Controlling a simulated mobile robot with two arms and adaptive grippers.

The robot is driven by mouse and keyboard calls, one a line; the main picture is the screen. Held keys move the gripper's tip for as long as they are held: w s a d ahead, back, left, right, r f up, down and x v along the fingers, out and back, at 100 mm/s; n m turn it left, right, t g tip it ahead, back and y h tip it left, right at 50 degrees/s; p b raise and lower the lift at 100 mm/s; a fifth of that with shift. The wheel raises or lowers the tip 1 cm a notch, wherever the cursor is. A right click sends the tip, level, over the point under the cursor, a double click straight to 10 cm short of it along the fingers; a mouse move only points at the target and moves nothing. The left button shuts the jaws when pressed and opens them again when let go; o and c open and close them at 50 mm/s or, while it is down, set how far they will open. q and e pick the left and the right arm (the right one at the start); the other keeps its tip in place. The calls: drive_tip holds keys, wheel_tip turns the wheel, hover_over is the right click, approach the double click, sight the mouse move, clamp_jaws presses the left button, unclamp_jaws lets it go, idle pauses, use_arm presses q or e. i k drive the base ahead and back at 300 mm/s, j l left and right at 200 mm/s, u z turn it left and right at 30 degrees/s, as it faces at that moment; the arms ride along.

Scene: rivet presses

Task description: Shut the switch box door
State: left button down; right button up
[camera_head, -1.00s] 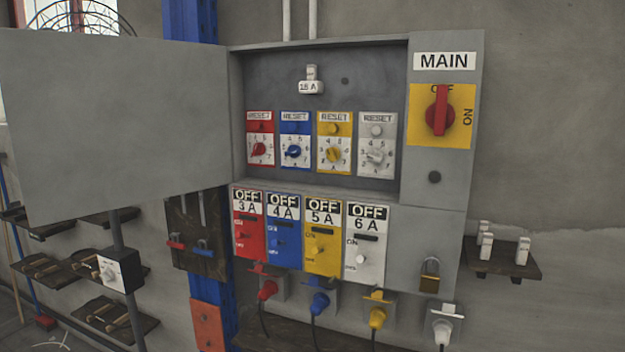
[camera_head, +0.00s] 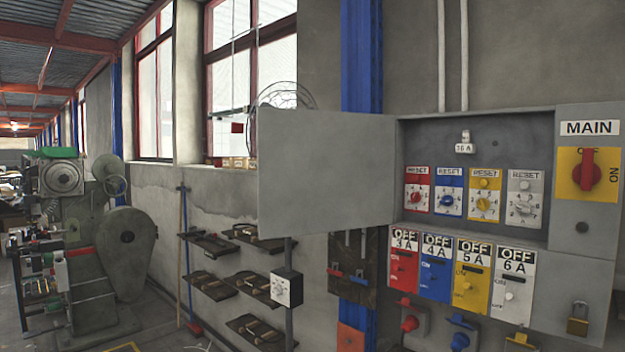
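The grey switch box (camera_head: 584,216) is on the wall at the right of the head view. Its grey door (camera_head: 326,170) stands wide open, swung out to the left from the box's left side. Inside the open upper part are red, blue, yellow and white reset dials and a 16 A fuse (camera_head: 465,143). The red main switch (camera_head: 586,176) is at the upper right, on a yellow plate. Below the opening are red, blue, yellow and white switches marked OFF. Neither of my grippers shows in the view.
A padlock (camera_head: 578,318) and coloured plugs hang at the box's lower edge. Small wooden shelves (camera_head: 262,330) and a white dial box (camera_head: 286,288) are on the wall below and left of the door. A large green-grey machine (camera_head: 126,250) stands at the far left.

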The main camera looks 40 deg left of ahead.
sight(318, 171)
drive_tip(key=k+z, duration=0.15)
drive_tip(key=z, duration=0.2)
drive_tip(key=k+z, duration=0.15)
drive_tip(key=z, duration=0.2)
drive_tip(key=k+z, duration=0.15)
drive_tip(key=z, duration=0.2)
drive_tip(key=i+j, duration=0.1)
drive_tip(key=j, duration=0.95)
drive_tip(key=i+j, duration=0.1)
drive_tip(key=j, duration=0.95)
drive_tip(key=i+j, duration=0.1)
drive_tip(key=j, duration=0.95)
drive_tip(key=i+j+z, duration=0.1)
drive_tip(key=j, duration=0.95)
drive_tip(key=i+j, duration=0.1)
drive_tip(key=j, duration=0.95)
drive_tip(key=k, duration=0.1)
drive_tip(key=u, duration=0.05)
